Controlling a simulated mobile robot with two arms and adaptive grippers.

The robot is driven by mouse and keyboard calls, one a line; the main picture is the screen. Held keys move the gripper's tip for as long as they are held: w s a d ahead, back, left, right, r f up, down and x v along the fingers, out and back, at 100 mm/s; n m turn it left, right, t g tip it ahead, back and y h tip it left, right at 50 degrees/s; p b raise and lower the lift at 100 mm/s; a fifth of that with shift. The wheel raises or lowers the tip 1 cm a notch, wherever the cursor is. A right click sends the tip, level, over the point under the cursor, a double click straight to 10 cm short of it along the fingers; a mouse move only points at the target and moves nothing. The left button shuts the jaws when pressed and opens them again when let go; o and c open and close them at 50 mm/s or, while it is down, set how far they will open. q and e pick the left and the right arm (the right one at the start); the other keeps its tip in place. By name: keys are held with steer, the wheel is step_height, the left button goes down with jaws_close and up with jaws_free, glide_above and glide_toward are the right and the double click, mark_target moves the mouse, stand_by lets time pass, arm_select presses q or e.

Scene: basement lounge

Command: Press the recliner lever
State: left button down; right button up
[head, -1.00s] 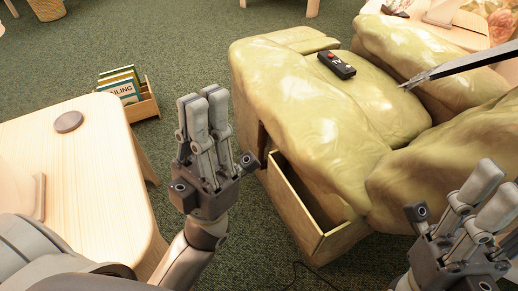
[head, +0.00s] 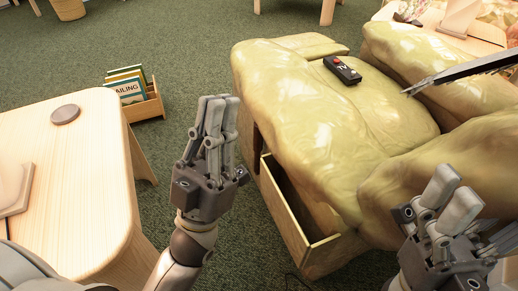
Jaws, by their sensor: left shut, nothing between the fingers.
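The recliner (head: 300,110) is a puffy yellow-green seat on the right in the head view. Its near side has a wooden panel (head: 284,212) with a dark opening behind it. I cannot make out a lever on it. My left gripper (head: 217,104) is shut and empty, its fingers pointing up, left of the recliner's side. It looks apart from the recliner, with carpet showing between. My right gripper (head: 450,195) is at the lower right, in front of the recliner's near cushion, and hides part of it. Its finger gap is unclear.
A pale wooden table (head: 100,200) stands at the left with a round brown disc (head: 65,114) on it. A wooden box of books (head: 146,107) is on the carpet. A remote (head: 342,70) lies on the seat. A thin grey bar (head: 460,73) reaches over the seat from the right.

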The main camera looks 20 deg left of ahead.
arm_select(q)
steer(key=w+f+g+y, duration=0.1)
steer(key=w+f+g, duration=0.25)
steer(key=f, duration=0.25)
steer(key=w+f+g+y+p, duration=0.1)
steer(key=w+f+g+y, duration=0.2)
steer(key=f, duration=0.4)
steer(key=w+f+g, duration=0.3)
steer(key=f+g, duration=0.2)
steer(key=f, duration=0.1)
steer(key=s+a+f+g+y+p, duration=0.1)
steer(key=s+a+f+g+y, duration=0.3)
steer(key=f, duration=0.6)
steer(key=s+a+f+g+y, duration=0.1)
steer(key=s+a+f+g, duration=0.2)
steer(key=a+f+g, duration=0.45)
steer(key=w+a+m+t+y, duration=0.2)
steer(key=w+m+t, duration=0.55)
steer(key=w, duration=0.25)
steer(key=w+d+r+m+t+h, duration=0.1)
steer(key=w+d+m+t+h, duration=0.2)
steer(key=d+m+h, duration=0.5)
steer(key=m+t, duration=0.1)
steer(key=m, duration=0.3)
steer(key=shift+d+r, duration=0.25)
steer(key=shift+r, duration=0.15)
